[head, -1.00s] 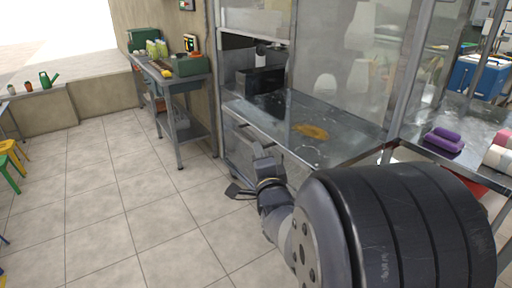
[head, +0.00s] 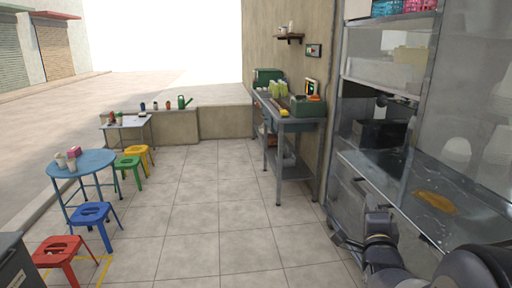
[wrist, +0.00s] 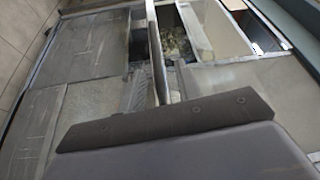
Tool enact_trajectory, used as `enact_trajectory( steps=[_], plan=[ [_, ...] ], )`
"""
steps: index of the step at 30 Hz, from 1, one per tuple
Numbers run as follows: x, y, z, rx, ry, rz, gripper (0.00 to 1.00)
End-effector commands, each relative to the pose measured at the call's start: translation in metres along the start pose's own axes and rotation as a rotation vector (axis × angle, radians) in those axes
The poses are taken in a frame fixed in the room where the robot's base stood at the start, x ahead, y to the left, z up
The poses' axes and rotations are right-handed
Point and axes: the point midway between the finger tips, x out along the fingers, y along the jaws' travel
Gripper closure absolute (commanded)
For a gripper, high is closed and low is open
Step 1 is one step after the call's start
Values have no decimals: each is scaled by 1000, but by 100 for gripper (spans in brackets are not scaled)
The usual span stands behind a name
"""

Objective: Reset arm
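My gripper (head: 354,220) is in the lower right of the head view, at the end of my dark grey arm. Its two fingers look spread apart, with nothing visible between them. It is in front of the left end of the steel counter (head: 470,222), seemingly apart from it.
A work table (head: 300,122) with a green box stands against the wall. A blue round table (head: 82,162) with red, blue, green and yellow stools stands at left. The tiled floor (head: 205,215) between is clear. Steel shelving rises at right.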

Motion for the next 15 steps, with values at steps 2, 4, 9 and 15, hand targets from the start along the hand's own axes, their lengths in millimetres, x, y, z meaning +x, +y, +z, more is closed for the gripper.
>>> enact_trajectory(
  steps=[2,4,9,15],
  plan=[
    [15,1,1,0,-1,2,67],
    [27,1,1,0,-2,3,67],
    [51,1,1,0,-2,2,67],
    [64,5,2,-4,-2,3,67]
  ],
)
